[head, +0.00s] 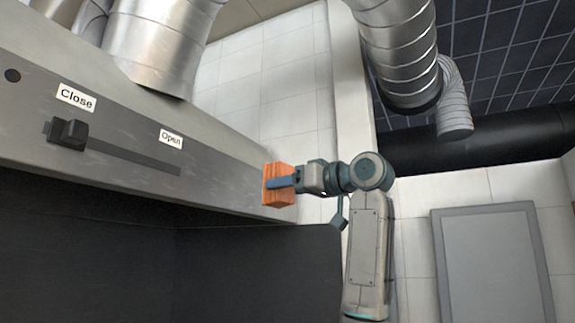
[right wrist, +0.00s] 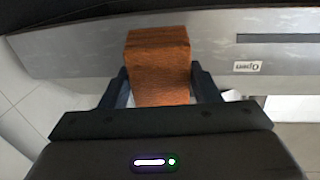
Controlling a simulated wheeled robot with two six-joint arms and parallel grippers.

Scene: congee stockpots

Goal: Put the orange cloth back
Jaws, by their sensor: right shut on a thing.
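The orange cloth (head: 277,198) looks like a thick, block-shaped orange-brown bundle. In the head view it is at the right end of the grey metal hood panel. My right gripper (head: 283,183) is shut on it, and a finger lies across its face. In the right wrist view the cloth (right wrist: 158,62) sits between the two fingers, with the grey panel behind it. I cannot tell whether the cloth touches the panel. My left gripper is in neither view.
The grey hood panel (head: 215,168) carries a black slider knob (head: 70,133) at the "Close" end of its slot, with "Open" at the other end. Metal ducts (head: 405,50) hang above. A dark recess lies below the panel. A grey framed panel (head: 492,265) is on the tiled wall at right.

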